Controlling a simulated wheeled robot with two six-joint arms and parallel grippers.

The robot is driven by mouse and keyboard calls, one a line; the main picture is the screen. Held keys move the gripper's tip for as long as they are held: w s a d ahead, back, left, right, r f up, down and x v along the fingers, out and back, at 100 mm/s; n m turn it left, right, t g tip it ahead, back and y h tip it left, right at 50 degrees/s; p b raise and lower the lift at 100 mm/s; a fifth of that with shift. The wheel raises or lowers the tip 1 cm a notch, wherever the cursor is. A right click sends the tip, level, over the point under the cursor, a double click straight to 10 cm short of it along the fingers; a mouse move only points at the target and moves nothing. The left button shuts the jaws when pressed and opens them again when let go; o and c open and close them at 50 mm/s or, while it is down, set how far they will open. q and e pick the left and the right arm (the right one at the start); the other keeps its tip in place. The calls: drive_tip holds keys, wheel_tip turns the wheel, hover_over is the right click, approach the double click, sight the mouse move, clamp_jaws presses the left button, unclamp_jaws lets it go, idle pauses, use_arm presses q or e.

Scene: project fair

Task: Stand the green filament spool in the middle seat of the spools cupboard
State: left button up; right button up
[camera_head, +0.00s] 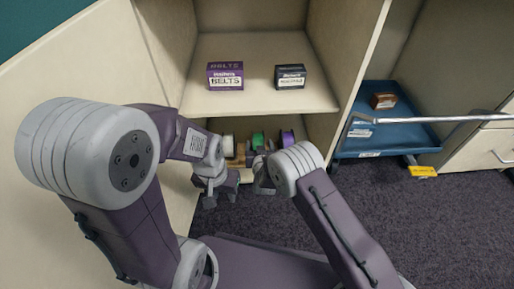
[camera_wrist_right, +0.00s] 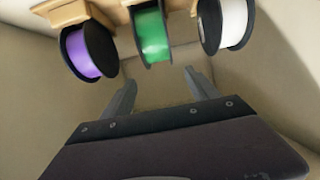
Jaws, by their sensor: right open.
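The green filament spool (camera_head: 258,139) stands upright in the lower bay of the cupboard (camera_head: 262,95). In the right wrist view the green spool (camera_wrist_right: 152,35) rests on a wooden rack (camera_wrist_right: 115,5), between a purple spool (camera_wrist_right: 84,53) and a white spool (camera_wrist_right: 230,24). My right gripper (camera_wrist_right: 158,90) is open and empty, with its fingers apart from the green spool. In the head view it (camera_head: 263,178) is in front of the lower bay, partly hidden by its own wrist. My left gripper (camera_head: 217,190) hangs at the left of the bay, with no object visible in it.
A purple belts box (camera_head: 225,75) and a dark box (camera_head: 290,76) stand on the shelf above the spools. A blue cart (camera_head: 420,135) with a brown box (camera_head: 383,101) stands to the right.

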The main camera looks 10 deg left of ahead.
drive_tip(key=shift+d, duration=0.1)
idle(0.3)
drive_tip(key=s+d+r+m+g+h, duration=0.1)
drive_tip(key=s+d+r+g, duration=0.2)
drive_tip(key=d, duration=0.5)
drive_tip(key=s+d+r+m+g+h, duration=0.1)
drive_tip(key=s+d+r+g, duration=0.25)
drive_tip(key=d, duration=0.55)
drive_tip(key=s+d+r+g, duration=0.1)
drive_tip(key=s+d+g, duration=0.1)
drive_tip(key=s+d, duration=0.5)
drive_tip(key=s+d+r+m+g+h, duration=0.1)
drive_tip(key=s+d, duration=0.6)
drive_tip(key=s, duration=0.8)
drive_tip(key=shift+r+g+h, duration=0.3)
drive_tip(key=shift+r+g, duration=0.5)
drive_tip(key=shift+g, duration=0.35)
